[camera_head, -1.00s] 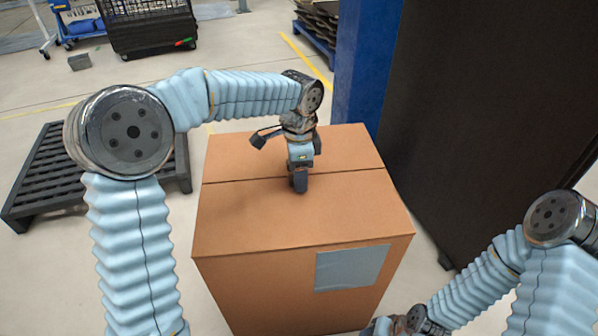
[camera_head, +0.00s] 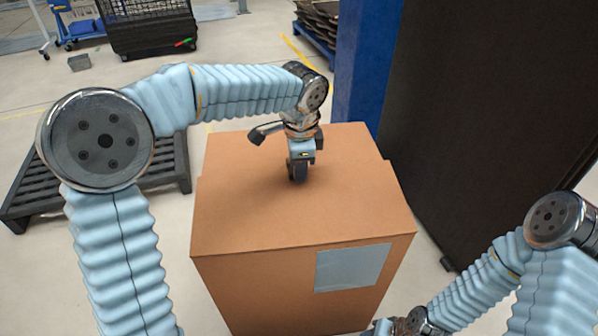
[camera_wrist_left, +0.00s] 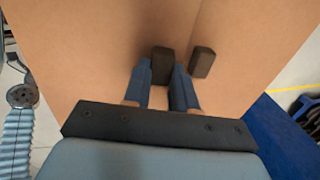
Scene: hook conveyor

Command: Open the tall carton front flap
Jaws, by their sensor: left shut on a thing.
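The tall brown carton (camera_head: 300,285) stands in front of me with a grey patch (camera_head: 352,267) on its front face. Its front flap (camera_head: 290,220) is slightly raised: its rear edge stands a little above the back flap (camera_head: 350,145), with a step at both sides. My left gripper (camera_head: 298,172) points down at the middle of that edge and is shut on it. In the left wrist view, the dark fingers (camera_wrist_left: 183,62) are on either side of the flap edge. My right arm is at the lower right; its gripper is not visible.
A blue post (camera_head: 360,75) and a large dark panel (camera_head: 470,110) stand close on the right. A black pallet (camera_head: 160,165) lies on the floor at left. A black mesh crate (camera_head: 150,28) is farther back.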

